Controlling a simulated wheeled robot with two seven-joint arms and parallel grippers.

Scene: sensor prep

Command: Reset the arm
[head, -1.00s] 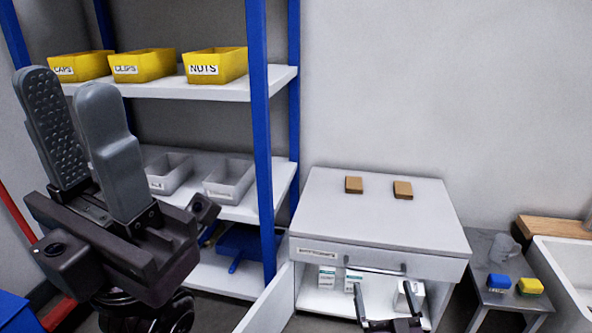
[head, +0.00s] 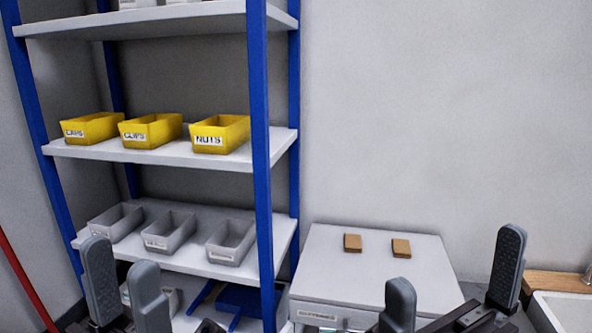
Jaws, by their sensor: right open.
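My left gripper (head: 125,288) is at the lower left of the head view. Its two grey fingers point up and stand apart with nothing between them, and its body is cut off by the bottom edge. My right gripper (head: 452,288) is at the lower right, in front of the white cabinet. Its fingers are wide apart and empty, pointing up.
A blue-post shelf (head: 261,180) holds yellow bins (head: 150,132) above grey bins (head: 168,235). Two brown blocks (head: 352,243) lie on the white cabinet (head: 330,265). A sink (head: 565,312) is at the right edge. The wall area above the cabinet is clear.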

